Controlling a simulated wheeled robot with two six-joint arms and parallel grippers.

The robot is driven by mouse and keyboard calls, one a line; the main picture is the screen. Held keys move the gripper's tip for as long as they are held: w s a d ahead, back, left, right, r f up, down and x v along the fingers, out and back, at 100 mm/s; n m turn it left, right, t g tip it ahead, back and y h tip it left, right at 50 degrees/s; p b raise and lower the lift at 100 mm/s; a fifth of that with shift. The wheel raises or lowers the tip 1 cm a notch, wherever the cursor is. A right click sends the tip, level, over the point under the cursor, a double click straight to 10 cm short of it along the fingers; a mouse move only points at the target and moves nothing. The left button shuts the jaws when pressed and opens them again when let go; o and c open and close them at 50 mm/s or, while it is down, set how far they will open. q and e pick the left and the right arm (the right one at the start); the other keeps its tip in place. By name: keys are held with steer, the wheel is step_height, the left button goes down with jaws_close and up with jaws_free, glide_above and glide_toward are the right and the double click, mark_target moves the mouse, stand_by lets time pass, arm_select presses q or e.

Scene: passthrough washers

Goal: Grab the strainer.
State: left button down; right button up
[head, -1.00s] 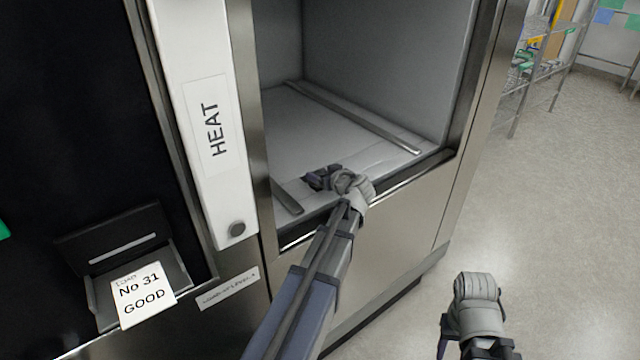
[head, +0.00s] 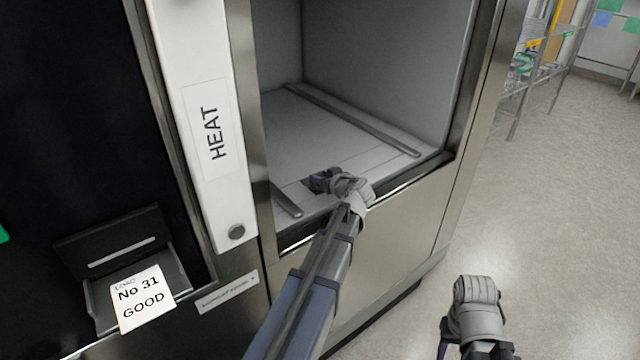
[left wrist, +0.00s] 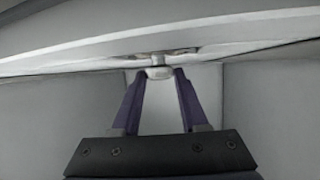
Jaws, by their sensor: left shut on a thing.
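My left gripper (head: 318,184) reaches into the open washer chamber, low over the front of its floor. In the left wrist view its two purple fingers (left wrist: 158,76) are closed on a small grey knob, which I take to be part of the strainer (left wrist: 158,72). A broad pale curved surface spans the view just beyond the fingertips. In the head view my own gripper and wrist hide the strainer. A dark patch shows on the chamber floor beside the fingers. My right gripper (head: 446,345) is at the bottom right, outside the washer, with its fingers mostly hidden.
Two metal rails (head: 352,118) (head: 285,198) lie on the chamber floor. The chamber's steel front edge (head: 385,190) is under my left arm. A HEAT panel (head: 207,135) and a slot with a card reading No 31 GOOD (head: 142,298) are left. Open floor (head: 560,220) lies right.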

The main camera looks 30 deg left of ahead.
arm_select(q)
steer(key=shift+r, duration=0.1)
step_height(320, 180, up, 10)
steer(key=p, duration=1)
